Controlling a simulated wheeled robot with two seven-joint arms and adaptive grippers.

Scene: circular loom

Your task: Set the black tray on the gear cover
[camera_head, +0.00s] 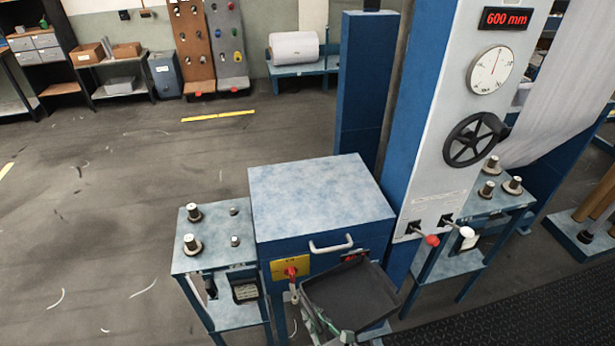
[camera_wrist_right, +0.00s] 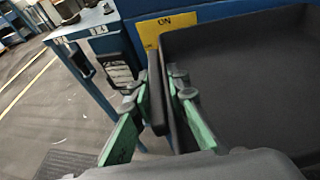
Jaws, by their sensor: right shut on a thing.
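The black tray (camera_head: 350,297) is a shallow open box in front of the blue gear cover, low and at its right in the head view. It looks tilted and empty, and it hides part of the cover's front. The gear cover (camera_head: 318,198) has a flat, mottled pale-blue top that is bare, with a metal handle on its front. My right gripper (camera_head: 310,310) is shut on the tray's near left wall. In the right wrist view, the green fingers (camera_wrist_right: 163,92) straddle the tray wall (camera_wrist_right: 230,75). My left gripper is not in view.
A yellow switch plate with a red knob (camera_head: 290,268) is on the front of the cover. A small side table (camera_head: 208,256) with metal pegs stands at left. The grey column with a black handwheel (camera_head: 476,139) and a red-knobbed lever (camera_head: 432,240) rises at right.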

